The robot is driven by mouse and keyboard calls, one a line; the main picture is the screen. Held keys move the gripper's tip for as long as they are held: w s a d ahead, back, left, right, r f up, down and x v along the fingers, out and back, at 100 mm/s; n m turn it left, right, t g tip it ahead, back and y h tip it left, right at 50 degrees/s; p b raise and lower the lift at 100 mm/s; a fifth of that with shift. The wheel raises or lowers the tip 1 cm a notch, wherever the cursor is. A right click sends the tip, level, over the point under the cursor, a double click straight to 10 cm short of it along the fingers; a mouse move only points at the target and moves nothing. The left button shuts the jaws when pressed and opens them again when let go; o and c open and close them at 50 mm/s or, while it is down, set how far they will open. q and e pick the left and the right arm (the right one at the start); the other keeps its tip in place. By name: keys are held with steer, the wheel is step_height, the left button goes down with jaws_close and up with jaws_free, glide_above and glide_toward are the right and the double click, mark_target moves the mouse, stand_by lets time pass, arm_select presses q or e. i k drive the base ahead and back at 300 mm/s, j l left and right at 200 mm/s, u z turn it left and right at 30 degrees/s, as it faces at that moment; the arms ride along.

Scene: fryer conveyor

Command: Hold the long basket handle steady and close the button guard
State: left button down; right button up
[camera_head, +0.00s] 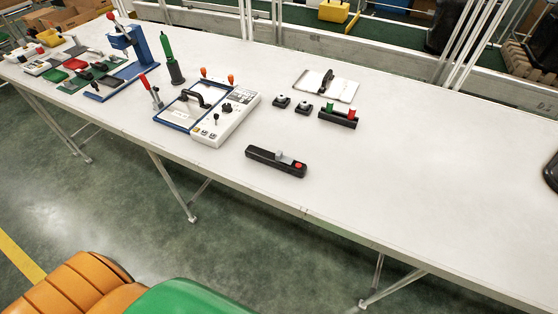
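A long black handle (262,157) lies on the white table near its front edge, slanting down to the right. A red button (299,166) sits uncovered near its right end. A small grey piece (279,155), which looks like the button guard, stands up on the handle to the left of the button. It is too small to tell its exact shape or hinge. Neither of my grippers can be made out in the head view, and nothing touches the handle.
The white table (400,185) is clear around the handle and to its right. A dark object (552,172) is cut off at the right edge.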

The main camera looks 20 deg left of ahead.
mark_target(279, 156)
steer(key=i+j+z, duration=0.2)
steer(key=j, duration=0.45)
steer(key=j+z, duration=0.25)
steer(key=j, duration=0.4)
steer(key=i+j+z, duration=0.2)
steer(key=j, duration=0.5)
steer(key=k+l, duration=0.05)
steer(key=k, duration=0.05)
